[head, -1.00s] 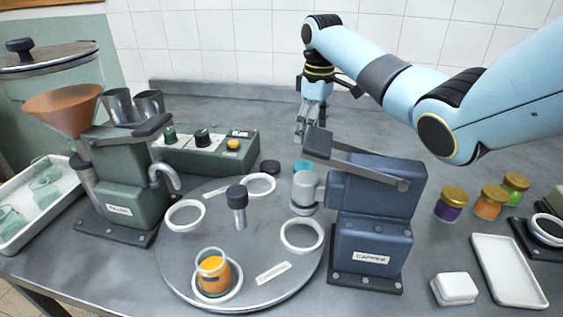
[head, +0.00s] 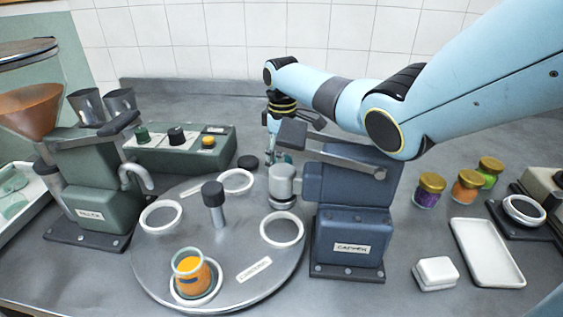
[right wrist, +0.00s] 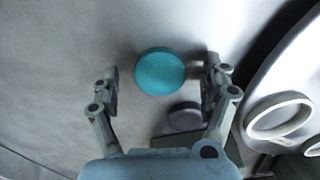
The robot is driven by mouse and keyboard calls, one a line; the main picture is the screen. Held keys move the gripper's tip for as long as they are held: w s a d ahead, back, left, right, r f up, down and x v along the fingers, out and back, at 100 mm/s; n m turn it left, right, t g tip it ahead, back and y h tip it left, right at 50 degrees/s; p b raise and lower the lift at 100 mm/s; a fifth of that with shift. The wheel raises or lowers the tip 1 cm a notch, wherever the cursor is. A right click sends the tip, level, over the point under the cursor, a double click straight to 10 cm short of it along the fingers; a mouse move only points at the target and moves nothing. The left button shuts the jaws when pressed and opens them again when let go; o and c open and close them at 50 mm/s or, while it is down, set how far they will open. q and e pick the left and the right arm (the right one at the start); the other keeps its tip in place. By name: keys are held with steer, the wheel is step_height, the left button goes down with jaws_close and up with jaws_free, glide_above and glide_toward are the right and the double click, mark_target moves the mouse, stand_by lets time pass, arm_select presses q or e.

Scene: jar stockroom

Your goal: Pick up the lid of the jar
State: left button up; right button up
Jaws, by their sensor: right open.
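The lid is a round teal disc (right wrist: 160,71) lying on the grey worktop in the right wrist view. My right gripper (right wrist: 162,73) is open, with one finger on each side of the lid and a gap to each. In the head view my right gripper (head: 272,156) points down behind the blue capper, and the lid is mostly hidden there. The jar (head: 190,277) is open glass with orange contents. It stands in a white ring at the front of the turntable. My left gripper is not in view.
The blue capper (head: 350,235) stands in front of my right gripper. A dark disc (right wrist: 185,116) lies close to the lid. The turntable (head: 225,265) has several white rings. The green filler (head: 98,190) is at left; gold-lidded jars (head: 430,190) stand at right.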

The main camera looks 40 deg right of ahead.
steer(key=c, duration=0.9)
steer(key=shift+r, duration=0.15)
